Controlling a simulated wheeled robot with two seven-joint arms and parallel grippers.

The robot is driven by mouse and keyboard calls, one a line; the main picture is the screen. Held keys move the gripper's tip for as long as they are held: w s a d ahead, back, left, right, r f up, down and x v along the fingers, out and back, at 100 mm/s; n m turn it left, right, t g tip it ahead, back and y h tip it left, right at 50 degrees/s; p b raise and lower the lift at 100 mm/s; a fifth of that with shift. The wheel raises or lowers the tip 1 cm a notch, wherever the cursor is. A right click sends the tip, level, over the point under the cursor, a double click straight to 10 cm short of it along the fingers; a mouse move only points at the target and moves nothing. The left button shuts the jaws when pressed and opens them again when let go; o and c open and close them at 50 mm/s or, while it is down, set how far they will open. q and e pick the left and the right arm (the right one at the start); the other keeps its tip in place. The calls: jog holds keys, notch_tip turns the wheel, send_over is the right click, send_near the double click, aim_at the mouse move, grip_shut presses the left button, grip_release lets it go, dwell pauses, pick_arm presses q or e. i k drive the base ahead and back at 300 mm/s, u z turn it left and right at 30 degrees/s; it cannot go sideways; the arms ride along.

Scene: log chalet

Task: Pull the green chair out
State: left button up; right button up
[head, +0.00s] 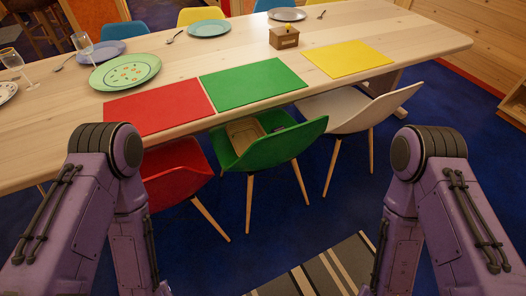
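The green chair (279,146) stands at the near side of the long wooden table (185,58), in front of the green placemat (251,86). Its seat is partly under the tabletop and its back faces me. Something tan and boxy (245,133) lies on its seat. Its light wooden legs show below. My two purple arms show at the left and right of the picture, bent, with the chair between and beyond them. Both grippers are out of the picture.
A red chair (177,178) stands close on the left of the green one, a white chair (366,111) close on the right. Plates, glasses and a small wooden box (284,38) are on the table. Blue carpet and a striped rug (325,272) lie clear in front.

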aim_at(271, 150)
jog(key=k, duration=0.6)
jog(key=z, duration=0.1)
jog(key=i, duration=1.05)
jog(key=z, duration=0.65)
